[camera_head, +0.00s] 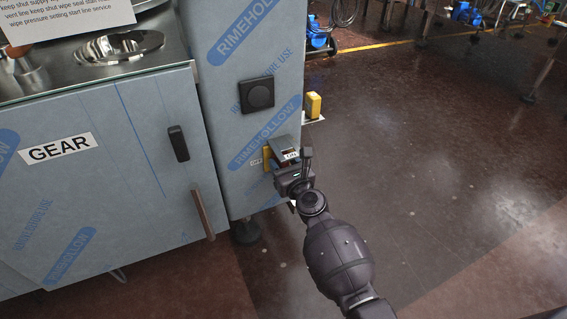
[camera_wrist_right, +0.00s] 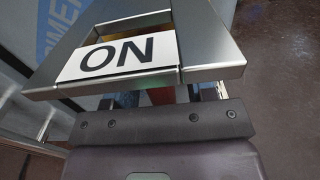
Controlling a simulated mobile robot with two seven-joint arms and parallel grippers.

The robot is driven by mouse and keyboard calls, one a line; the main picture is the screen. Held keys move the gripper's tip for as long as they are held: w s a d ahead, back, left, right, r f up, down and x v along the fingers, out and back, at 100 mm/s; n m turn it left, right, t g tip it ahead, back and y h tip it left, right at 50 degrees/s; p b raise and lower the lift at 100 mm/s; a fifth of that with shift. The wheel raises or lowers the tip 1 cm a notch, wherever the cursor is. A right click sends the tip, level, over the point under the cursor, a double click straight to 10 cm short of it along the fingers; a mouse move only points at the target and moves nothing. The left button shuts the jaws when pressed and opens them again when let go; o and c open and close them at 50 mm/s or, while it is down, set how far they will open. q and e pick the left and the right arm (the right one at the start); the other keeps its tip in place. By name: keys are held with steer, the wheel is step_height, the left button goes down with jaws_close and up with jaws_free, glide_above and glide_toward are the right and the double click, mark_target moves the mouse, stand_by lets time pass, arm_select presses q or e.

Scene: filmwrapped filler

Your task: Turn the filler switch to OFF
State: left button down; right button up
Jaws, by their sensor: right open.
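The filler switch is on the lower corner of the blue film-wrapped cabinet. It has a yellow part (camera_head: 267,158), a metal guard frame with an ON label (camera_head: 290,155), and a second, small label at its left edge that is hard to read. In the right wrist view the ON label (camera_wrist_right: 118,57) is large and close on the metal frame. My right gripper (camera_head: 291,168) is open at the switch. Behind the frame a red part (camera_wrist_right: 162,96) shows between its fingers, mostly hidden; I cannot tell whether they touch it. My left gripper is not in view.
A black square knob plate (camera_head: 257,95) is above the switch. A yellow box (camera_head: 313,105) sticks out at the cabinet's right side. A door with a GEAR label (camera_head: 58,149) and a brown handle (camera_head: 202,212) is left. The floor at right is open.

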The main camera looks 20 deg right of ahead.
steer(key=c, duration=0.8)
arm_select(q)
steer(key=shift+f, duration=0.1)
arm_select(e)
steer(key=shift+c, duration=0.6)
